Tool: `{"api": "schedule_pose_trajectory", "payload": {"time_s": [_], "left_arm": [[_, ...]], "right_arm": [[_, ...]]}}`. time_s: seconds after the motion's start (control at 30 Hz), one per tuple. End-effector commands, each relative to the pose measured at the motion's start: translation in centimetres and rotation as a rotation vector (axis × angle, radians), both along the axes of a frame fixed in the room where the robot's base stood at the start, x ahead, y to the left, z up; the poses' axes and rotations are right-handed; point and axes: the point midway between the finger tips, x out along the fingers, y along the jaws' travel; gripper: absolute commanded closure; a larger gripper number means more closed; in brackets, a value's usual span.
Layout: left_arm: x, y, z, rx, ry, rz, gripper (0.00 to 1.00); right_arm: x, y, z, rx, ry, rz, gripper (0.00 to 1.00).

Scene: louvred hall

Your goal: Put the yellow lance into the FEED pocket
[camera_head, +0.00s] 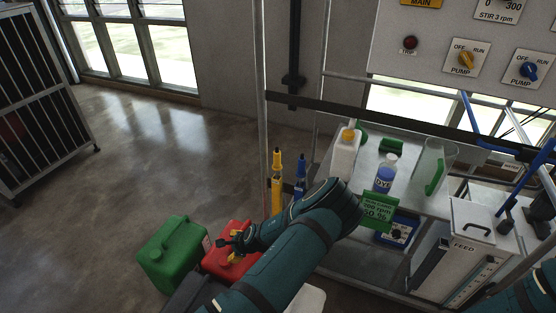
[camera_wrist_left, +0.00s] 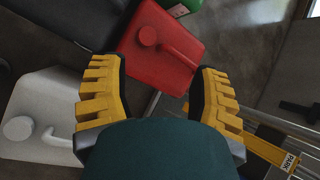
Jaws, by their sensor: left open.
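The yellow lance (camera_head: 277,162) stands upright at the left end of the bench frame, its lower part in or behind a yellow strip (camera_head: 276,195). A yellow strip marked PARK (camera_wrist_left: 262,146) also shows in the left wrist view. My left gripper (camera_head: 234,246) is open and empty, left of and nearer than the lance, over the red can. Its spread yellow fingers also show in the left wrist view (camera_wrist_left: 160,72). My right gripper is out of view.
A blue lance (camera_head: 300,172) stands just right of the yellow one. A red can (camera_head: 226,262), a green can (camera_head: 173,252) and a white can (camera_wrist_left: 40,115) are low down near my left arm. The bench (camera_head: 405,200) carries bottles and a jug (camera_head: 432,165). Floor at left is clear.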

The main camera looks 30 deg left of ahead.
Motion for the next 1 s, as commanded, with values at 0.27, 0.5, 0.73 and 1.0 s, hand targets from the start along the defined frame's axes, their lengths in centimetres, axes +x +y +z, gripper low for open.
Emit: {"api": "schedule_pose_trajectory", "payload": {"time_s": [0.27, 0.5, 0.73, 1.0], "left_arm": [[16.8, -0.6, 12.0, 0.488, 0.172, -0.599, 0.38], [24.2, -6.9, 18.3, 0.735, 0.271, -0.868, 0.38], [25.7, -8.1, 19.2, 0.785, 0.292, -0.917, 0.38], [27.3, -5.9, 18.1, 0.782, 0.291, -0.914, 0.38]], "right_arm": [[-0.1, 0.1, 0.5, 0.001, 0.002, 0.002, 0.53], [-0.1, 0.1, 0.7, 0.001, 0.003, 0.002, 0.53], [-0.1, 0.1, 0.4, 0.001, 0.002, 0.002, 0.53], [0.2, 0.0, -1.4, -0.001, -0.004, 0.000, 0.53]]}}
